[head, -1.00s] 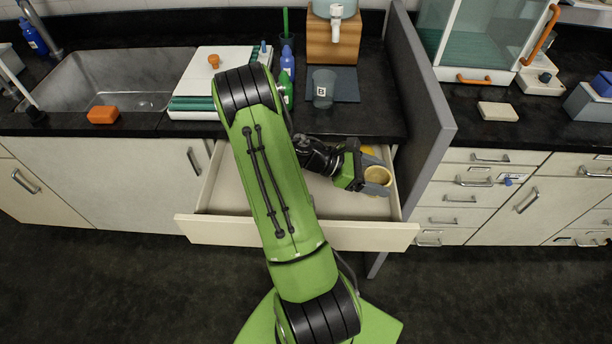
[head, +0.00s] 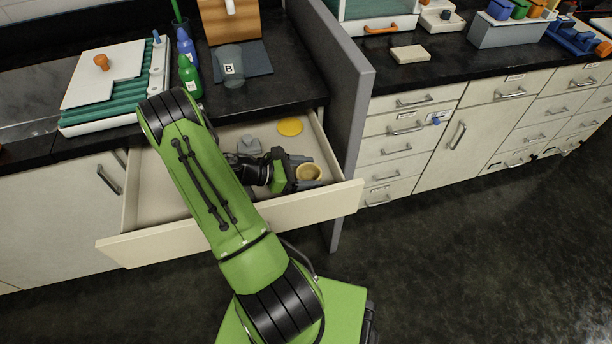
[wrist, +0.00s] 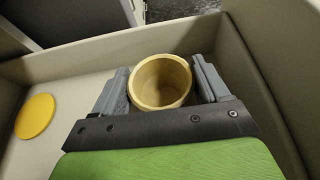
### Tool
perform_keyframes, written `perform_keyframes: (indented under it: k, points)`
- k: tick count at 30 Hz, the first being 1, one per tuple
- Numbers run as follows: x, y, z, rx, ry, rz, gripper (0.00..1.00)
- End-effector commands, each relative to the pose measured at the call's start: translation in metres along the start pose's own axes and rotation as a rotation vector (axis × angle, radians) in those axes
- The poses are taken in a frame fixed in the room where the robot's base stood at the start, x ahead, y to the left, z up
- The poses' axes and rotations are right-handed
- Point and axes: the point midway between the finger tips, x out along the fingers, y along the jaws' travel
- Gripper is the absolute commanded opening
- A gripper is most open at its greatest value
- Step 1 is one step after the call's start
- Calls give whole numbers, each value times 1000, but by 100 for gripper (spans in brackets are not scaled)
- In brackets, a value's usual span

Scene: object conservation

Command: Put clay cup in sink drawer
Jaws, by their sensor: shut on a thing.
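The clay cup (head: 309,171) is a small tan, round, open-topped cup at the right end of the open drawer (head: 150,196). It also shows in the wrist view (wrist: 160,82), upright between the two grey fingers. My gripper (head: 308,172) is shut on the cup, one finger on each side; it also shows in the wrist view (wrist: 160,88). The cup is inside the drawer walls. Whether its base touches the drawer floor is hidden.
A yellow disc (head: 290,126) and a grey object (head: 249,145) lie in the drawer. A grey partition (head: 343,85) rises at the drawer's right. A clear beaker marked B (head: 231,68) and bottles (head: 188,75) stand on the counter above. The drawer's left part is bare.

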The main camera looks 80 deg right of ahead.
Motion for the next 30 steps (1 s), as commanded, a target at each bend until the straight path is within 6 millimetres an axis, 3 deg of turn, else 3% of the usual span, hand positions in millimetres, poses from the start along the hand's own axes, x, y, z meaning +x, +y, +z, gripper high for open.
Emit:
perform_keyframes:
  k: [4,5,10,20,30]
  points:
    - [0,0,-2,0,6,2,35]
    - [0,0,-2,0,7,2,76]
    - [0,0,-1,0,6,2,100]
    - [-8,1,0,0,4,4,100]
    - [-92,1,2,-1,5,8,100]
